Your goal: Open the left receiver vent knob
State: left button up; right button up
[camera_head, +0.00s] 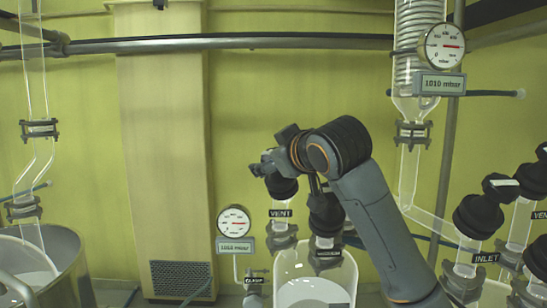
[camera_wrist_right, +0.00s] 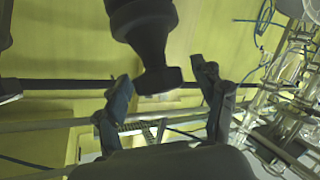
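The black vent knob (camera_head: 281,187) sits on a glass neck above a VENT label (camera_head: 280,212), at the left receiver (camera_head: 290,265) in the middle of the head view. My right gripper (camera_head: 268,165) is right at the top of this knob and partly covers it. In the right wrist view a black knob (camera_wrist_right: 150,40), which looks like the same one, reaches down between the spread fingers of my right gripper (camera_wrist_right: 160,78). Gaps show on both sides, so the gripper is open and not clamped on it. My left gripper is not in view.
A second black knob (camera_head: 325,212) stands close to the right of the vent knob. A pressure gauge (camera_head: 233,221) is on the left. More black knobs (camera_head: 478,216) and an INLET label (camera_head: 486,258) are at the right. Glass tubing hangs at the far left.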

jog(key=shift+s+r, duration=0.1)
jog(key=shift+r, duration=0.2)
notch_tip(320, 180, up, 9)
jog(key=shift+r, duration=0.2)
dwell(0.5)
